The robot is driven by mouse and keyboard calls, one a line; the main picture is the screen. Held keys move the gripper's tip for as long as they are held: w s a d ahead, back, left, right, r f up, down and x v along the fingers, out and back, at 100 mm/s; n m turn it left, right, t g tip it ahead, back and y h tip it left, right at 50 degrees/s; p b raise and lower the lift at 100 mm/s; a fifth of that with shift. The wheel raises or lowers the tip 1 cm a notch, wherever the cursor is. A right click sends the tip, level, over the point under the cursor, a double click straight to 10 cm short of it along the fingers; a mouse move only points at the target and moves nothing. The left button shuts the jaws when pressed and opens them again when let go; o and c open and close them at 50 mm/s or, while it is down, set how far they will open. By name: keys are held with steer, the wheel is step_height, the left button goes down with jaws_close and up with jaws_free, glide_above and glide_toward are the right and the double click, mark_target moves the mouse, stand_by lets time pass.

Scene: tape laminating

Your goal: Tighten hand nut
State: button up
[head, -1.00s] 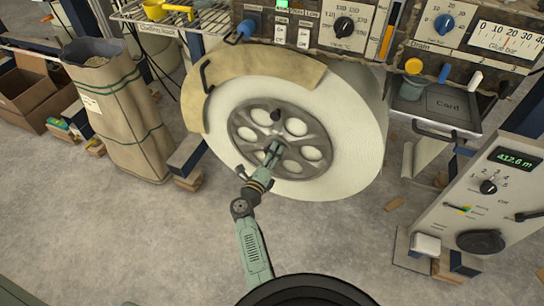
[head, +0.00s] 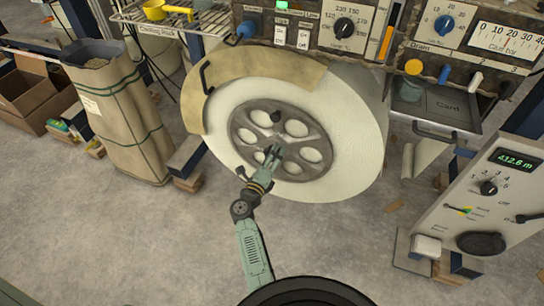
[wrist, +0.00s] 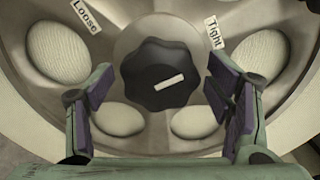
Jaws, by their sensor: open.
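The hand nut (wrist: 160,75) is a dark, lobed knob with a white bar mark, at the centre of a grey spoked hub (wrist: 280,20). The mark lies nearly level, its right end slightly raised. The labels "Loose" (wrist: 87,14) and "Tight" (wrist: 214,32) sit on the hub at upper left and upper right of the nut. In the head view the nut (head: 275,117) shows at the middle of the big white roll (head: 357,135). My gripper (wrist: 158,95) is open, with a finger on each side below the nut, apart from it. It also shows in the head view (head: 273,151), below the nut.
A tan curved guard (head: 240,85) with a black handle covers the roll's upper left. Control panels (head: 340,28) stand above it. A grey cabinet (head: 470,205) is at right and a tall sack (head: 120,115) at left. The floor below the roll is mostly clear.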

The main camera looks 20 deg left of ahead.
steer(key=s, duration=1.2)
steer(key=shift+a, duration=0.2)
